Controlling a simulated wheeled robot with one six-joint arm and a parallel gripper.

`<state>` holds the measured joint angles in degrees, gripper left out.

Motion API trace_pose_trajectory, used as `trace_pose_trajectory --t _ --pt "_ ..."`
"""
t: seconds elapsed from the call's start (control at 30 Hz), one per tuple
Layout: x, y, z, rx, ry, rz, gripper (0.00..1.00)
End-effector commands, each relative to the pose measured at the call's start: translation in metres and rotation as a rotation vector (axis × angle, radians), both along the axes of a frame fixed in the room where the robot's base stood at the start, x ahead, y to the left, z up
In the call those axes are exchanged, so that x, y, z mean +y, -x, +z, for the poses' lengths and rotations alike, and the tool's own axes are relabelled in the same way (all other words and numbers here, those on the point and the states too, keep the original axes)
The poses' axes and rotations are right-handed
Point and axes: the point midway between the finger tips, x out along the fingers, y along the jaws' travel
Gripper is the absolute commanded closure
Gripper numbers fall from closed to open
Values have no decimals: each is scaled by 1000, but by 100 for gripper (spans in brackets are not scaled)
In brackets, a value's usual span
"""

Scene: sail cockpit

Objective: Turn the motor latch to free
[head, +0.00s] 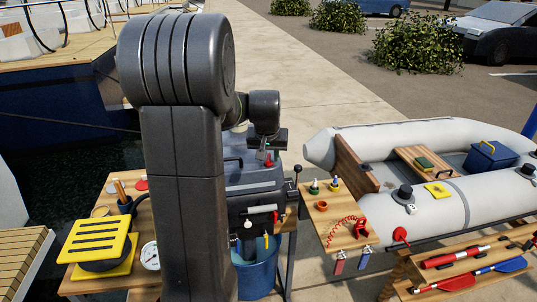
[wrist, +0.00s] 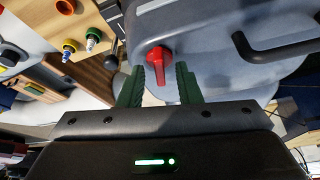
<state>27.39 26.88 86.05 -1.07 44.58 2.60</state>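The motor latch (wrist: 158,57) is a red lever with a round hub on the grey motor cowl (wrist: 218,30). In the wrist view its arm points down the picture, toward my gripper. My gripper (wrist: 160,78) is open, with its dark green ridged fingers on either side of the latch arm and a visible gap on both sides. I cannot tell whether the arm is at finger depth. In the head view the red latch (head: 269,160) shows small on top of the motor cowl (head: 245,170), just below my gripper (head: 266,147), whose fingertips are hard to make out.
A dark carrying handle (wrist: 270,50) stands out from the cowl, right of the latch in the wrist view. A black-knobbed lever (head: 297,170) stands right of the motor in the head view. A wooden board (head: 335,215) holds small bottles and a red coiled cord.

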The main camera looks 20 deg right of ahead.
Motion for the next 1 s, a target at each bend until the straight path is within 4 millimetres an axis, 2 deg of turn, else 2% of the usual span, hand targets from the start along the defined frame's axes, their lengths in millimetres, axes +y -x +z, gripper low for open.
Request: trace_pose_trajectory --t 0.27,0.4,0.43,0.67,1.0 --pt "0 0 -1 0 0 0 71" --pt "0 0 -1 0 0 0 99" --pt "0 0 -1 0 0 0 100" --pt "0 0 0 0 0 15 100" --pt "-2 0 0 0 -1 210 100"
